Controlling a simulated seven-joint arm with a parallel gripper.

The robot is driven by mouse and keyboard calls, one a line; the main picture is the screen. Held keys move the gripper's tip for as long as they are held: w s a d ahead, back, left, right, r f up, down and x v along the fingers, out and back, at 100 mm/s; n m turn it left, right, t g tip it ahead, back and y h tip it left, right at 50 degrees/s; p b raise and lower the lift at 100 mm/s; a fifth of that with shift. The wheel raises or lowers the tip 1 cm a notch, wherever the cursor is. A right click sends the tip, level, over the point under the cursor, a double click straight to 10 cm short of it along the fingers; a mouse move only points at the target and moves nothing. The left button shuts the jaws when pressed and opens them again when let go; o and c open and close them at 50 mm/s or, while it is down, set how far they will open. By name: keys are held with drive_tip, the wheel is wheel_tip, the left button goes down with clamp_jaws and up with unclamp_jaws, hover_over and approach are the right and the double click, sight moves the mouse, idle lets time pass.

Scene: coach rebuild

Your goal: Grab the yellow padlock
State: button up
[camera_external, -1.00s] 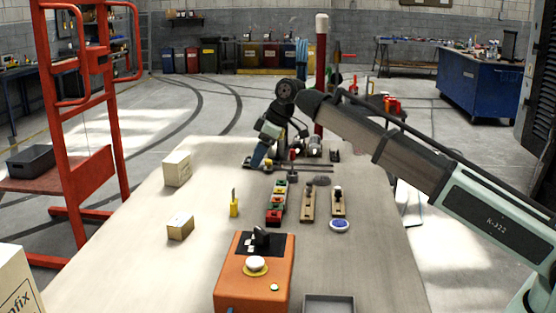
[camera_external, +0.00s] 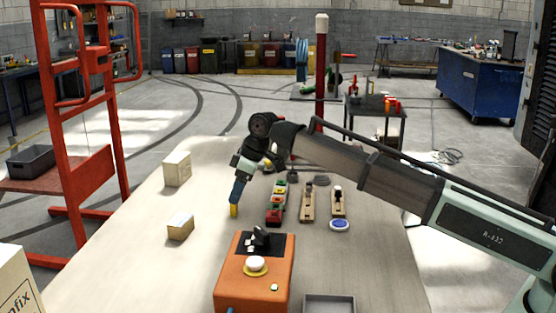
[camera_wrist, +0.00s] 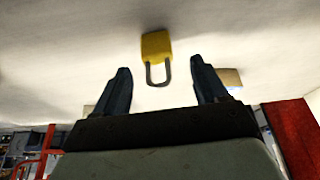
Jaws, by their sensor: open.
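The yellow padlock (camera_external: 233,211) stands on the table in the external view, and my gripper (camera_external: 237,197) is right at it, covering its upper part. In the wrist view the padlock (camera_wrist: 156,46) shows its yellow body and grey shackle. The shackle points toward my gripper (camera_wrist: 160,85). The two dark fingers are apart, one on each side of the shackle's line, with visible gaps on both sides. The padlock body lies just beyond the fingertips. Nothing is held.
An orange box with a white button (camera_external: 256,263) stands in front. Rows of small parts, including a red and green block strip (camera_external: 276,203), lie right of the padlock. Two cartons (camera_external: 180,226) (camera_external: 177,168) stand to the left. The table around the padlock's left is clear.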

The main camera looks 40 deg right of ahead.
drive_tip(key=shift+d+x, duration=0.2)
drive_tip(key=shift+x, duration=1.15)
drive_tip(key=shift+d+x, duration=0.2)
drive_tip(key=shift+x, duration=1.15)
drive_tip(key=shift+s+f, duration=0.1)
drive_tip(key=shift+s, duration=0.05)
drive_tip(key=c, duration=1.1)
